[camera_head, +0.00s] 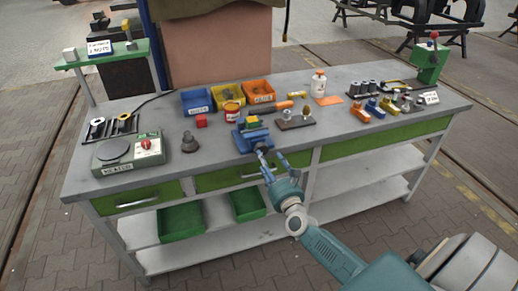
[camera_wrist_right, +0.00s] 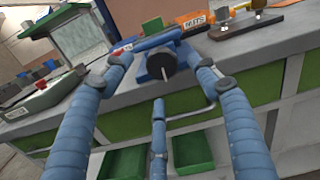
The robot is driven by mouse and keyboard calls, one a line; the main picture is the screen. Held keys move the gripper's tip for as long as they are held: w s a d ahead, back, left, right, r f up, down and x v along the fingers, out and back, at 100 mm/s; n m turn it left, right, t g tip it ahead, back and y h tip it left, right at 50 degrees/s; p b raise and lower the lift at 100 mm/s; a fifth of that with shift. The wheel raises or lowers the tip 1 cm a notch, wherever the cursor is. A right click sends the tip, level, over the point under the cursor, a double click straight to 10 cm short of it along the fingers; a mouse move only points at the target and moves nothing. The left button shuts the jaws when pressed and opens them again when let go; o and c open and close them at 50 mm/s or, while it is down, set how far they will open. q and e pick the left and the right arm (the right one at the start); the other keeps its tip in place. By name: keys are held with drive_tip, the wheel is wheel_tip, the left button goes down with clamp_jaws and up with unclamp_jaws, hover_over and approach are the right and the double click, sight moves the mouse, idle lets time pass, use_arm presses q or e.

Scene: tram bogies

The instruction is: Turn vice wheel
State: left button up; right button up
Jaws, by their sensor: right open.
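The blue vice (camera_head: 252,138) sits at the front edge of the grey workbench (camera_head: 330,140), near its middle. In the right wrist view the vice (camera_wrist_right: 158,40) shows its dark round wheel (camera_wrist_right: 160,66) facing me, with a thin light handle. My right gripper (camera_head: 271,156) reaches up to the front of the vice from below right. In the right wrist view its blue fingers (camera_wrist_right: 160,75) are spread open around the wheel, one on each side and one below. I cannot tell whether any finger touches it. My left gripper is not in view.
Blue, yellow and orange bins (camera_head: 262,92) stand behind the vice. Green drawers (camera_head: 240,177) lie under the bench edge. Small blocks (camera_head: 375,107) stand at right.

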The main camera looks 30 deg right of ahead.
sight(262, 151)
drive_tip(key=x, duration=0.6)
drive_tip(key=shift+w+f, duration=0.2)
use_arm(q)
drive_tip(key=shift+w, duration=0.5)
use_arm(e)
drive_tip(key=shift+w+d, duration=0.1)
drive_tip(key=shift+w, duration=0.25)
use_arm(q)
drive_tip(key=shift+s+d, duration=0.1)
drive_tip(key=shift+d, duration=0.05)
use_arm(e)
drive_tip(key=shift+r, duration=0.1)
drive_tip(key=c, duration=1.2)
